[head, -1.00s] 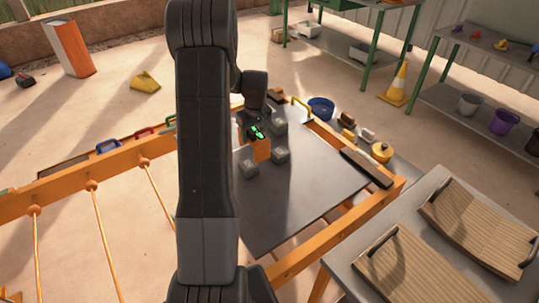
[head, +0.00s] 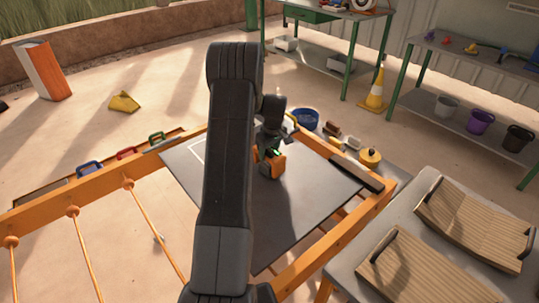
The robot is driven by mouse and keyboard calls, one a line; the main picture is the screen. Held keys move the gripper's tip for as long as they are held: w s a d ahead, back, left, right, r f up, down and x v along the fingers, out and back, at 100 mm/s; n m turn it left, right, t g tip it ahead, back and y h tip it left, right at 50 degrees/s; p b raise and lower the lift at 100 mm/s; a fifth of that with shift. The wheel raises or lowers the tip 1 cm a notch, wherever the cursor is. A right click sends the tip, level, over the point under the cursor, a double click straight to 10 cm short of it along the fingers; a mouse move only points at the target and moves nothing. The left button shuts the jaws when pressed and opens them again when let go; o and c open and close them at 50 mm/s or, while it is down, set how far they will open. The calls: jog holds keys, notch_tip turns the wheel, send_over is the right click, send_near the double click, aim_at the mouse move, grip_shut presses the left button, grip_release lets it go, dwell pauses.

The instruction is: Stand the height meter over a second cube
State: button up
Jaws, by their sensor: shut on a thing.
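My gripper (head: 270,151) is shut on the orange height meter (head: 276,166), a small block-like piece with a green light showing near its top. It is over the dark plate (head: 318,185), just right of my arm. Whether the meter touches the plate or a cube, or hangs just above, I cannot tell. No grey cube shows clearly now; my arm and gripper cover much of the middle of the plate.
An orange frame (head: 340,243) surrounds the plate. A blue bowl (head: 306,119), a yellow pot (head: 370,157) and small blocks lie beyond the right rail. A bench with wooden trays (head: 468,217) stands right. The plate's front right is clear.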

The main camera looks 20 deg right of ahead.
jog(key=shift+f, duration=0.95)
jog(key=shift+f, duration=0.1)
jog(key=o, duration=0.9)
jog(key=shift+f, duration=0.15)
jog(key=o, duration=0.4)
jog(key=shift+o, duration=0.2)
notch_tip(320, 180, up, 12)
jog(key=s, duration=0.1)
jog(key=shift+s+d+r+b, duration=0.2)
jog(key=shift+s+d+b, duration=0.15)
